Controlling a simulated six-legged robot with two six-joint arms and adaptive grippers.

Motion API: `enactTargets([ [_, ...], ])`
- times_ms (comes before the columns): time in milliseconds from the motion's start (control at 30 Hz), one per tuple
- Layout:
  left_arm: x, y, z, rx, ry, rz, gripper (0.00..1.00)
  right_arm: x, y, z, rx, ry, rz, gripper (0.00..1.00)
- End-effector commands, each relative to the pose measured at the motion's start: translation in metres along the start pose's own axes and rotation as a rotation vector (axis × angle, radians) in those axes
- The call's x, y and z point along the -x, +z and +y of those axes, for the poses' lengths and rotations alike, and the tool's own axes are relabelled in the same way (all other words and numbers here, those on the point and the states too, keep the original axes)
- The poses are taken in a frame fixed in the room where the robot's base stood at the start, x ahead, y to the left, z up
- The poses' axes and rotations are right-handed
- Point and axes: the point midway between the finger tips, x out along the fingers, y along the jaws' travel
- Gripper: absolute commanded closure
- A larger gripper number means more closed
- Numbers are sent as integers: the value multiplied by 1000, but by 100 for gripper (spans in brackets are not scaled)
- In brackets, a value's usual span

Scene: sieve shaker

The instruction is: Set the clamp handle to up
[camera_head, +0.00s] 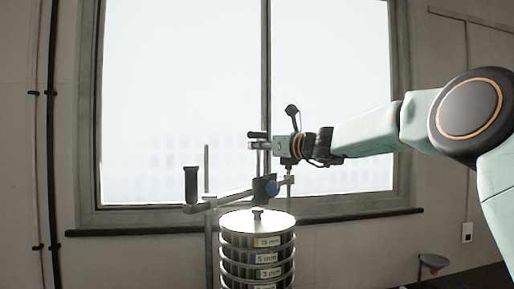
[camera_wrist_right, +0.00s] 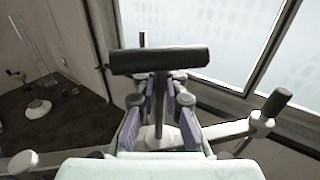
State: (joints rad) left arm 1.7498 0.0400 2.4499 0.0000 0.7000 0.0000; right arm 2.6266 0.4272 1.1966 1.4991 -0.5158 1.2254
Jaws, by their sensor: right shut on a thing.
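The clamp stands above a stack of round sieves (camera_head: 257,256). A black crosswise grip on a pale stem, which looks like the clamp handle (camera_wrist_right: 160,60), rises from the clamp's crossbar (camera_head: 222,201). My right gripper (camera_head: 258,145) comes in from the right above the crossbar and is shut on this handle. In the wrist view its purple-padded fingers (camera_wrist_right: 160,115) stand on both sides of the stem, below the black grip. The stem looks about upright. The fingers partly hide the handle in the head view. My left gripper is not in view.
An upright black grip (camera_head: 190,183) stands at the crossbar's left end; it also shows in the wrist view (camera_wrist_right: 275,101). A large window (camera_head: 180,90) is behind.

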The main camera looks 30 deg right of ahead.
Motion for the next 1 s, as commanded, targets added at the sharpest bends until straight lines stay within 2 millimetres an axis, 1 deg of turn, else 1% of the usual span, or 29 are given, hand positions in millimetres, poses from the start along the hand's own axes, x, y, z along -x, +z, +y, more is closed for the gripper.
enactTargets([
  [33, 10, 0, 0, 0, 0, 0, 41, 1, 13, 0, 1, -1, -5, 100],
  [100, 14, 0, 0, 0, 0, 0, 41, 1, 18, 0, 0, -1, -6, 100],
  [433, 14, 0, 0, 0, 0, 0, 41, 1, 22, -1, 1, -2, -11, 100],
  [467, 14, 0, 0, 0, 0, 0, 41, 2, 22, -1, 1, -2, -12, 92],
  [733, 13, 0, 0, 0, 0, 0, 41, 1, 20, -1, 1, -2, -9, 69],
  [767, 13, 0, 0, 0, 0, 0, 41, 1, 20, -1, 1, -2, -8, 68],
  [1000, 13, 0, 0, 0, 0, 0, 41, 1, 19, -1, 1, -2, -7, 68],
])
